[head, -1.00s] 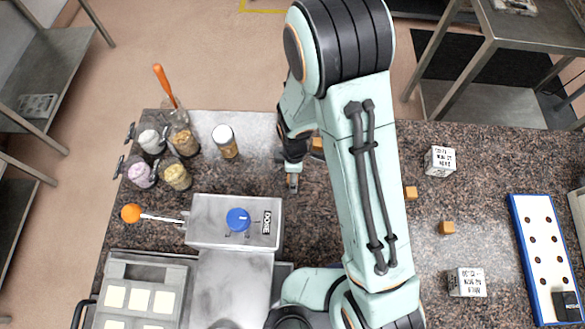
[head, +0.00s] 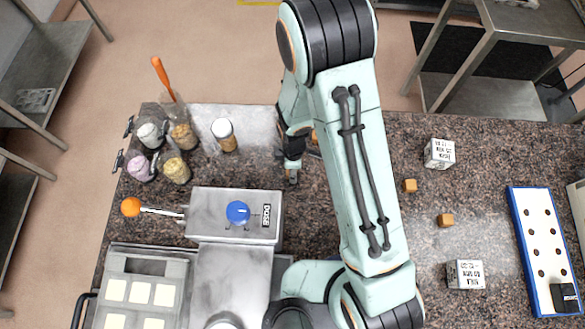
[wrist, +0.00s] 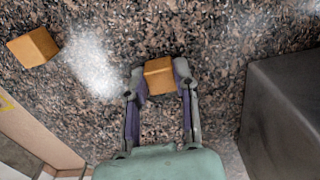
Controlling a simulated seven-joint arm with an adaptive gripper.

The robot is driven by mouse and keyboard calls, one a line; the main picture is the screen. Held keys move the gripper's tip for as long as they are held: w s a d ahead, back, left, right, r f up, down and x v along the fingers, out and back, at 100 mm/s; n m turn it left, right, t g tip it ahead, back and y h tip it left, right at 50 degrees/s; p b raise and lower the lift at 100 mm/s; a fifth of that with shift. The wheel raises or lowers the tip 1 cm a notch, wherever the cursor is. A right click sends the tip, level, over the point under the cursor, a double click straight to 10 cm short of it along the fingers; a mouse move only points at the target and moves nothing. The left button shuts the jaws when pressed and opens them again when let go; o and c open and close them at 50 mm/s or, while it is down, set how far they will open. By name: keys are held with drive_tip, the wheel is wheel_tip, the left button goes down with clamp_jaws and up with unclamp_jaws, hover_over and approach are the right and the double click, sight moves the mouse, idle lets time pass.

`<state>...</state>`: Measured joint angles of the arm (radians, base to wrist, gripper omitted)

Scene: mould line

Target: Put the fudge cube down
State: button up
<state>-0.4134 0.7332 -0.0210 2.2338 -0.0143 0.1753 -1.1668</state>
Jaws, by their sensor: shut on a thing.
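My gripper (wrist: 159,78) is shut on a brown fudge cube (wrist: 159,72), with one finger on each side of it in the wrist view. The cube is close over the speckled counter; I cannot tell whether it touches it. In the head view my gripper (head: 293,177) points down just right of the grey machine, and the held cube cannot be made out. A second fudge cube (wrist: 34,47) lies on the counter at the upper left of the wrist view. Two more cubes (head: 410,186) (head: 446,220) lie right of my arm in the head view.
The grey machine (head: 210,215) with a blue knob (head: 238,213) stands left of my gripper. Several jars (head: 224,134) stand at the back left. Two printed boxes (head: 439,153) (head: 465,274) and a blue-edged board (head: 520,220) are to the right. Bare counter surrounds the held cube.

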wheel_tip(320, 180, up, 9)
drive_tip(key=shift+r, duration=0.1)
drive_tip(key=w+d+r+m, duration=0.15)
drive_tip(key=d+m, duration=0.25)
drive_tip(key=d, duration=0.7)
drive_tip(key=d+r+m, duration=0.2)
drive_tip(key=d+m, duration=0.2)
drive_tip(key=d, duration=0.8)
drive_tip(key=s+d+r+m, duration=0.2)
drive_tip(key=s+d+m, duration=0.8)
drive_tip(key=s+d, duration=0.95)
hover_over(532, 238)
drive_tip(key=f, duration=0.5)
drive_tip(key=a+f, duration=0.1)
drive_tip(key=f, duration=0.2)
drive_tip(key=shift+s+f, duration=0.2)
drive_tip(key=shift+f, duration=0.1)
drive_tip(key=shift+w+d+f, duration=0.1)
drive_tip(key=shift+d+f, duration=0.35)
drive_tip(key=shift+f, duration=1.6)
drive_tip(key=shift+f, duration=0.15)
